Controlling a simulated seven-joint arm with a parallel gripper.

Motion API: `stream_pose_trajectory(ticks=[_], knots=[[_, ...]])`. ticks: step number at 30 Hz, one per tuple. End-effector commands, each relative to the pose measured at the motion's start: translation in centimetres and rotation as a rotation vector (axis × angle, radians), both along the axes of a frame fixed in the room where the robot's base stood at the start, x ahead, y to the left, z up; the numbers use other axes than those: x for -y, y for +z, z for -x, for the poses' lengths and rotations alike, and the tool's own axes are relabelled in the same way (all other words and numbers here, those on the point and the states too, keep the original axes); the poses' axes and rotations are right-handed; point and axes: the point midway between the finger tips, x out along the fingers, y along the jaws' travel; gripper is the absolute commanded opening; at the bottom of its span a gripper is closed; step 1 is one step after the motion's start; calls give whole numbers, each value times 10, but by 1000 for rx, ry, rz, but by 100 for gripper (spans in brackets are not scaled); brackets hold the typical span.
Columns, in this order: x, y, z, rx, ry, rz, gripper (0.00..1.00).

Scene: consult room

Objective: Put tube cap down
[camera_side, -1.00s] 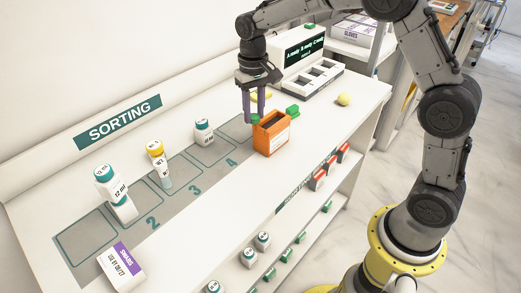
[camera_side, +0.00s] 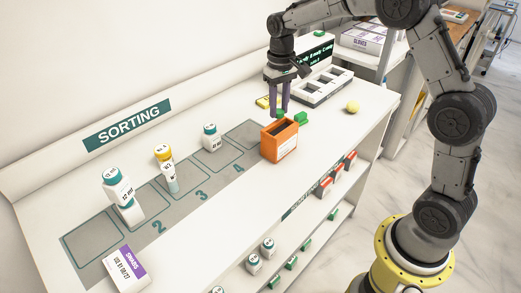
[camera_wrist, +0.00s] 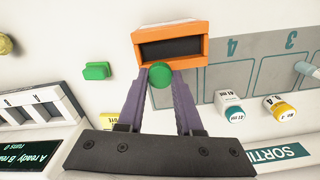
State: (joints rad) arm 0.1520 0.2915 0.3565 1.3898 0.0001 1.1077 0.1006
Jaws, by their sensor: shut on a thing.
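My gripper (camera_side: 280,110) points down and is shut on a small round green cap (camera_wrist: 160,75), held between its fingertips. The cap also shows at the fingertips in the side view (camera_side: 280,114). They are close to the open orange box (camera_side: 285,149), by its back rim; I cannot tell whether the cap touches the box. In the wrist view, the box (camera_wrist: 197,50) lies just beyond the fingertips, with a dark interior. A separate green block-like piece (camera_side: 301,118) lies on the white bench beside the box; it also shows in the wrist view (camera_wrist: 97,71).
A device with a screen and white slotted tray (camera_side: 322,87) stands behind on the right. A yellow ball (camera_side: 353,107) lies on the bench. A white bottle (camera_side: 210,137), a yellow-capped tube (camera_side: 165,165) and a teal-capped bottle (camera_side: 117,187) stand along the numbered grey strip (camera_side: 188,206).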

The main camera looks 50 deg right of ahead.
Motion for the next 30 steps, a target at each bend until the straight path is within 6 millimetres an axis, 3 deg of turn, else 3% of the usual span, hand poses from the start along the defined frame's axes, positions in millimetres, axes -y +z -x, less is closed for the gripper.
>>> stream_pose_trajectory(ticks=[5, 12, 21, 30], knots=[[-7, 10, -29, 14, 223, 3, 0], [-32, 2, -65, 13, 402, 2, 0], [-40, -44, -67, -1, 413, -2, 0], [-40, -77, -67, 0, 411, -2, 0]])
